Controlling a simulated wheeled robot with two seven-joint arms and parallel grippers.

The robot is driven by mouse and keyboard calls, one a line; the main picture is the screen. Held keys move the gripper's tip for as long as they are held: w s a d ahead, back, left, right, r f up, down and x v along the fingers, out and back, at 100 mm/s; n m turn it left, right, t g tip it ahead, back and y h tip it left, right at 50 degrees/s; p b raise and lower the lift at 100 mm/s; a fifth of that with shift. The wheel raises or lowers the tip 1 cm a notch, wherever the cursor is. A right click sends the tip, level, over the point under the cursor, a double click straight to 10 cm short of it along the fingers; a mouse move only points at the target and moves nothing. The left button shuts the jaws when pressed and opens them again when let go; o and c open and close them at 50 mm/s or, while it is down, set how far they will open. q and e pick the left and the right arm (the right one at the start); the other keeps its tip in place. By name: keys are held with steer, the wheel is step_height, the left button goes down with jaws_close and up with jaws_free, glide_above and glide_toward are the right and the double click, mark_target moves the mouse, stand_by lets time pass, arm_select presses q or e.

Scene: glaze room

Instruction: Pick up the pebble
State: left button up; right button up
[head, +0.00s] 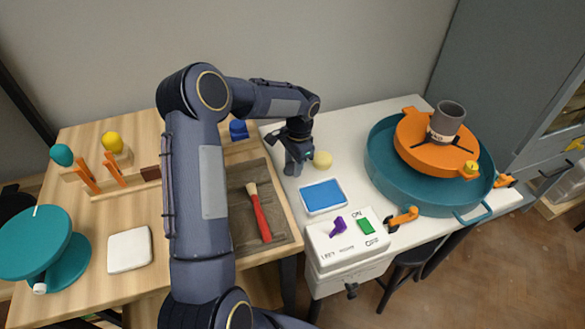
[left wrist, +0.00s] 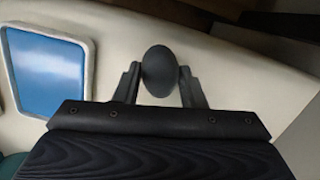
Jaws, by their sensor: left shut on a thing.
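The pebble (left wrist: 159,70) is a smooth dark grey oval in the left wrist view. It sits between the two fingers of my left gripper (left wrist: 159,76), one finger on each side, and the gripper is shut on it. I cannot tell whether the pebble touches the tabletop. My right gripper is not in view.
A blue-topped tray (head: 323,195) lies in front of the gripper. A teal basin (head: 385,180) with an orange wheel (head: 410,150) and a grey cup (head: 447,118) stands to the right. A switch box (head: 345,243) is at the front edge. A wooden bench (head: 110,285) adjoins on the left.

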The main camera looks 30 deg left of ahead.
mark_target(292, 165)
arm_select(q)
steer(key=shift+r, duration=0.1)
steer(key=shift+c, duration=0.4)
steer(key=shift+r, duration=0.55)
step_height(292, 165, up, 2)
steer(key=shift+r, duration=0.15)
steer(key=s+d+r, duration=0.5)
steer(key=d+r, duration=0.4)
steer(key=d, duration=0.4)
steer(key=shift+r, duration=0.25)
steer(key=o, duration=0.4)
steer(key=c, duration=0.3)
